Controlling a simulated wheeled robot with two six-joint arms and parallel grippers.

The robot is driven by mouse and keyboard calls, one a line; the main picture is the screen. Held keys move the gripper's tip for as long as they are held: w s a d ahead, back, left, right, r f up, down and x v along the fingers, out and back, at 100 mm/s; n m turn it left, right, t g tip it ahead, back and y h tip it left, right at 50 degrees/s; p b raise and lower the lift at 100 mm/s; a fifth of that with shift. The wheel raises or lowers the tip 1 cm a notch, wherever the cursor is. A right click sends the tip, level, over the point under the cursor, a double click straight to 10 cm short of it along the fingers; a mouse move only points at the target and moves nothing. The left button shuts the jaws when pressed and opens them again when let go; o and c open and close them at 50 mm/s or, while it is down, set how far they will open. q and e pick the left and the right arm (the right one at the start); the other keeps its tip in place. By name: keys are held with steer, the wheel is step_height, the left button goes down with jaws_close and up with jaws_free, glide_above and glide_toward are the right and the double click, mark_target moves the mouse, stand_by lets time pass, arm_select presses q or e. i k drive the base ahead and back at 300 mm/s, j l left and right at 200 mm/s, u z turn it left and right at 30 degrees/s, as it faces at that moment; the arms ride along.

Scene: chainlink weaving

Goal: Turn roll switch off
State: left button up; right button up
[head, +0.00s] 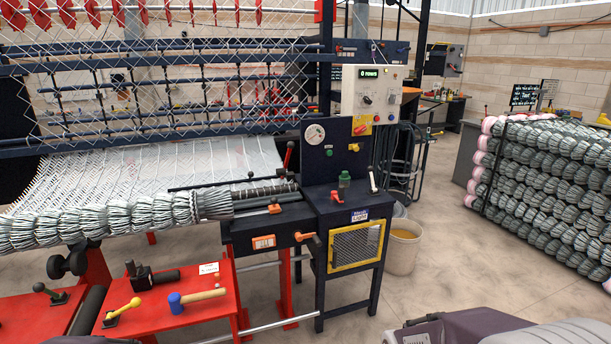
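No switch is legibly marked as the roll switch. A light control box (370,94) on the machine has a green-lit display (369,73), dark knobs and a red and yellow switch (362,126). Below it, a dark panel (330,152) carries a gauge (314,134), a green button (329,152) and a yellow knob (353,147). An orange switch (264,242) sits on the front of the roller housing, with an orange-tipped lever (305,237) to its right. The switch positions are too small to tell. Neither of my grippers is in view.
Rolled mesh (120,219) lies along the machine's front. A bucket (403,248) stands beside the yellow-framed cabinet (355,247). Stacked mesh rolls (545,180) stand right; floor between is clear.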

mark_target(358, 131)
steer(key=i+j+z, duration=0.4)
steer(key=j, duration=0.15)
steer(key=i+j+z, duration=0.45)
steer(key=j, duration=0.2)
steer(key=j+z, duration=0.2)
steer(key=j, duration=0.15)
